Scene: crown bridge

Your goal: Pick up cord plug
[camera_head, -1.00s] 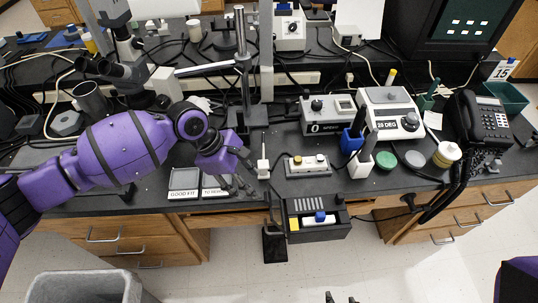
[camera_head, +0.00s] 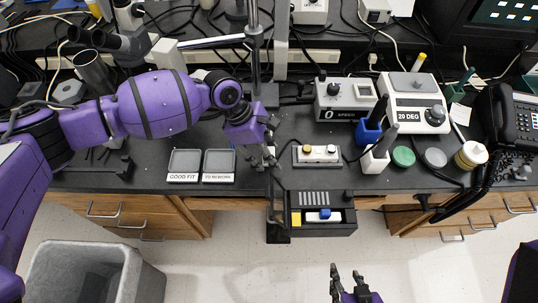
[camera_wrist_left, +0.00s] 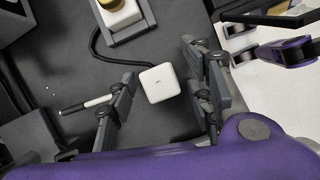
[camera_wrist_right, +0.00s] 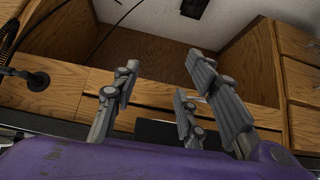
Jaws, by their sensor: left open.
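A small white square block with a black cord (camera_wrist_left: 160,83), which looks like the cord plug, stands on the dark bench in the left wrist view. My left gripper (camera_head: 268,157) is open above it. Its fingers (camera_wrist_left: 160,98) show on either side of the block, and I cannot tell whether they touch it. In the head view the gripper mostly hides the block. A dark round fitting with a cord (camera_wrist_right: 38,80) is on the wooden cabinet front. My right gripper (camera_head: 346,285) is open and empty in front of the bench.
Two labelled trays (camera_head: 203,179) lie left of the left gripper. A black caddy (camera_head: 322,222) hangs at the bench front. A hot plate (camera_head: 414,103) and a telephone (camera_head: 510,118) stand to the right. A grey bin (camera_head: 95,272) is on the floor.

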